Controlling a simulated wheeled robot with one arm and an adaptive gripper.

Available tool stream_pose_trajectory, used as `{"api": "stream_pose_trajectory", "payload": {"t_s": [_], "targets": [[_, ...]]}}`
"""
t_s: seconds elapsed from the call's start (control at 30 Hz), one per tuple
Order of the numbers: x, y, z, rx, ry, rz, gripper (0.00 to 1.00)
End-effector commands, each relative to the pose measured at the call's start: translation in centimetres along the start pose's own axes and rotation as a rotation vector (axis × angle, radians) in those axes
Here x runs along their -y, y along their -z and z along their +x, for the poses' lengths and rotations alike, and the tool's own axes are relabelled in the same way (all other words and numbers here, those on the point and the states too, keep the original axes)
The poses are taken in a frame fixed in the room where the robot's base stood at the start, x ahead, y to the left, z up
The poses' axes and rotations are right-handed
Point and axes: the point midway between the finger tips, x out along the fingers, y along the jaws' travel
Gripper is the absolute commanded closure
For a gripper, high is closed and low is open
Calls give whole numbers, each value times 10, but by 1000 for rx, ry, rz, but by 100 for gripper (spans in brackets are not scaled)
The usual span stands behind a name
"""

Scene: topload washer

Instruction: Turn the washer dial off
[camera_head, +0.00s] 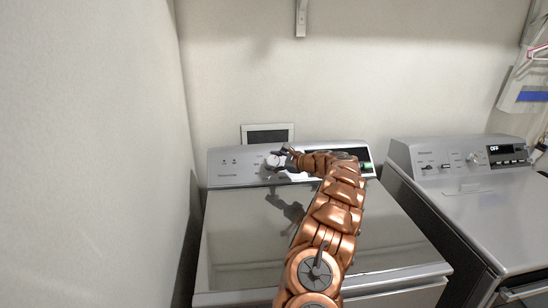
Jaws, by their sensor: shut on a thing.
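The topload washer (226,222) stands in front of me with its glossy lid closed. Its round, light dial (272,160) is on the back control panel (225,169), left of the panel's middle. My copper arm reaches over the lid from the bottom of the view and bends left at the panel. My gripper (277,161) is at the dial and shut on it. The fingers are small here and partly cover the dial, so its pointer mark cannot be read. A small green light (367,165) shows at the right end of the panel.
A second machine (490,200) stands close on the right, with its own knob (472,158) and a display (507,149) reading OFF. A wall stands close on the left. A framed panel (268,134) is behind the washer, and a shelf bracket (301,18) is above.

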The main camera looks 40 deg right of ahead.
Motion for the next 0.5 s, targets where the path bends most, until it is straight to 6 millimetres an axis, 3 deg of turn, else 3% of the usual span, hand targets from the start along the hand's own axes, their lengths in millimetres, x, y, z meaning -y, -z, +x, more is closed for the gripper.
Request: {"api": "stream_pose_trajectory", "payload": {"t_s": [0.5], "targets": [[2, -2, -1, -1, -174, -134, 80]]}}
